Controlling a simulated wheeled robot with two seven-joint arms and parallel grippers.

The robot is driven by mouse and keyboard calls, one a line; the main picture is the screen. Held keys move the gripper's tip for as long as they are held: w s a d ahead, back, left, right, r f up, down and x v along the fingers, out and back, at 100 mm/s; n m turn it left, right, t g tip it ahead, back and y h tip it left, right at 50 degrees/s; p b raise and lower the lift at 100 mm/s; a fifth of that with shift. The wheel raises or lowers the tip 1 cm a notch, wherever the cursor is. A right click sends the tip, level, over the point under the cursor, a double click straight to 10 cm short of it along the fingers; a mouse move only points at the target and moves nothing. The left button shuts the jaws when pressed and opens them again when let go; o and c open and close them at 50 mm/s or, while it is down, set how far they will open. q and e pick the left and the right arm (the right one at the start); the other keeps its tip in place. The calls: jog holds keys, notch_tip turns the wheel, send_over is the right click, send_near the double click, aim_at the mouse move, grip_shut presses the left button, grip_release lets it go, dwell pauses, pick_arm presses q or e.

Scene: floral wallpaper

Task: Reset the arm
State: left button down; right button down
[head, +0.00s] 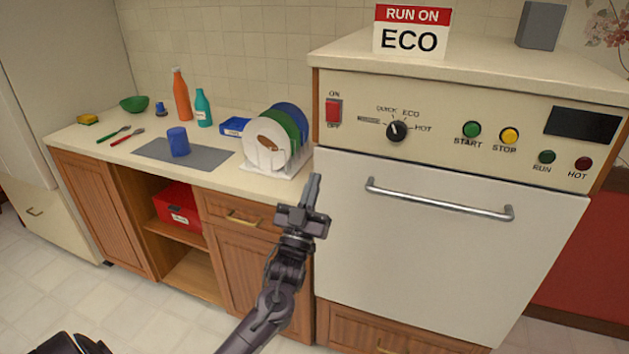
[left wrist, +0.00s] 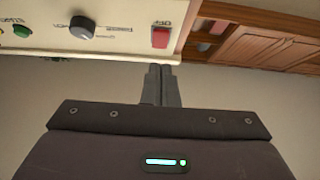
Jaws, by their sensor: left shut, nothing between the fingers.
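My left gripper (head: 314,190) is shut and empty. In the head view it points up, in front of the left edge of the white dishwasher door (head: 450,250). In the left wrist view its two fingers (left wrist: 160,85) lie together, with the dishwasher's control panel beyond them. The red ON/OFF switch (head: 333,111) and the black dial (head: 397,131) are above and to the right of the gripper in the head view. The switch also shows in the left wrist view (left wrist: 161,36). My right gripper is not in view.
The dishwasher handle (head: 440,199) sticks out to the gripper's right. A rack of plates (head: 262,168) stands on the counter's right end, with a blue cup (head: 178,142) on a grey mat (head: 210,157) further left. The floor (head: 130,300) in front is clear.

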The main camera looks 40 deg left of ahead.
pick_arm(q)
jog(key=shift+s+r, duration=0.1)
dwell(0.3)
notch_tip(320, 180, down, 20)
jog(key=w+d+m+g+h, duration=0.1)
jog(key=w+g+h, duration=0.1)
jog(key=g, duration=0.3)
jog(key=s+d+f+m+g+h, duration=0.15)
jog(key=s+f+g, duration=0.25)
jog(key=f, duration=0.8)
jog(key=s+d+f+g, duration=0.3)
jog(key=s+f, duration=0.2)
jog(key=f, duration=0.7)
jog(key=s+d+f+g, duration=0.2)
jog(key=s+f+g, duration=0.2)
jog(key=s+f, duration=0.4)
jog(key=s+d+f+m+g+h, duration=0.1)
jog(key=s+d+f+g, duration=0.2)
jog(key=s+f, duration=0.5)
jog(key=s+d+f+m+g+h, duration=0.1)
jog(key=s+d+f+g, duration=0.2)
jog(key=s+f, duration=0.6)
jog(key=s+g, duration=0.2)
jog(key=s, duration=1.2)
jog(key=shift+s, duration=0.25)
jog(key=shift+d+m, duration=0.1)
jog(key=shift+m, duration=0.15)
